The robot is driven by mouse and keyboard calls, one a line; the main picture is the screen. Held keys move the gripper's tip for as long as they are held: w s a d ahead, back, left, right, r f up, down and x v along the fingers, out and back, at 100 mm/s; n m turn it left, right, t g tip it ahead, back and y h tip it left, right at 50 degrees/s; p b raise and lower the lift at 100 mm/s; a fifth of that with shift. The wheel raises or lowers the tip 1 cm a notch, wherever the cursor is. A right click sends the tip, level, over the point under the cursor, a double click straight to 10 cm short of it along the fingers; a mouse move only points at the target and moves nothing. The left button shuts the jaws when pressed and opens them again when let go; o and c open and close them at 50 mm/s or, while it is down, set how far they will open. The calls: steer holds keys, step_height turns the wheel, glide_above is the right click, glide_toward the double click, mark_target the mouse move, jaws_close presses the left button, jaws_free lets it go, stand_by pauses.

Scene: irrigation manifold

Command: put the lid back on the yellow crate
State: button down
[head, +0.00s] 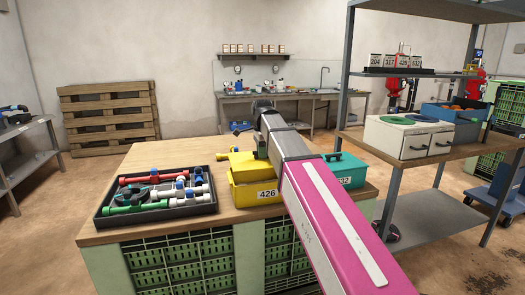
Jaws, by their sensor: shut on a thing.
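The yellow crate (250,194), labelled 426, stands on the wooden-topped bench, partly covered by my magenta arm. Its yellow lid (243,163) is at the top of the crate, left of my arm. I cannot tell whether the lid rests on the rim or hangs just above it. My gripper (261,151) points down at the lid and is shut on it. My arm hides its fingertips and the lid's right part.
A black tray (104,222) with pipe fittings stands left of the crate. A teal crate (351,181), labelled 632, stands close on the right. A metal shelf unit (387,212) rises at the right. Bare bench top (157,155) lies behind the tray.

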steer(key=shift+f, duration=2.55)
steer(key=shift+f, duration=0.15)
stand_by(0.3)
steer(key=c, duration=0.5)
jaws_free()
steer(key=shift+r, duration=3.5)
